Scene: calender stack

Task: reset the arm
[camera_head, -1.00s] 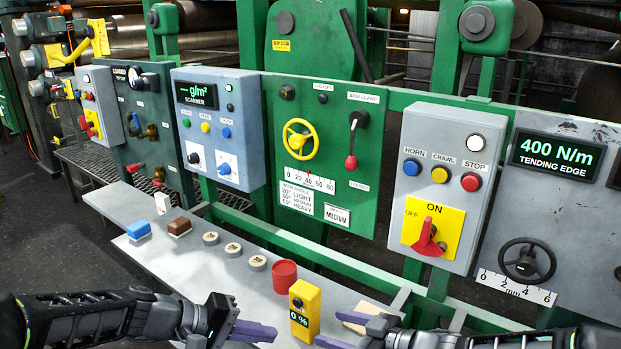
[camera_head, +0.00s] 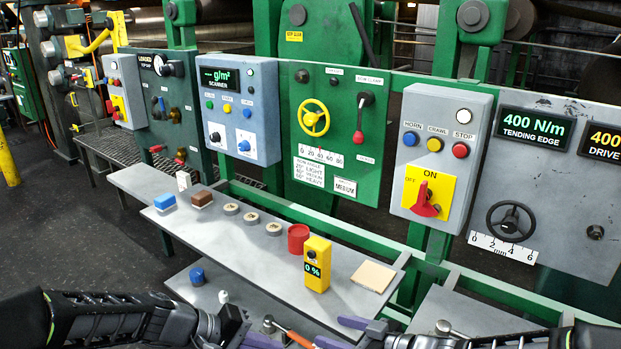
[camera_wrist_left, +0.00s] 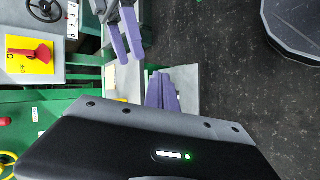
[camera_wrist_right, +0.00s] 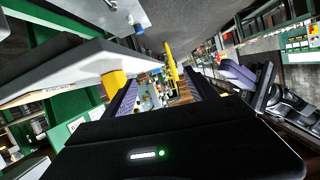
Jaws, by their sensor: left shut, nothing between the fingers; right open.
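My left gripper (camera_head: 262,341) is at the bottom of the head view, shut and empty; its purple fingers lie together in the left wrist view (camera_wrist_left: 161,92). My right gripper (camera_head: 342,332) is just right of it, with its purple fingers apart and empty. In the right wrist view the open fingers (camera_wrist_right: 160,97) have nothing gripped between them. Both grippers are in front of the grey shelf, apart from the panels. The left gripper also shows at the right of that view. Parts of both arms are cut off by the frame's bottom edge.
A lower shelf holds small tools. Control panels stand behind. Dark floor (camera_head: 60,240) is clear at left.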

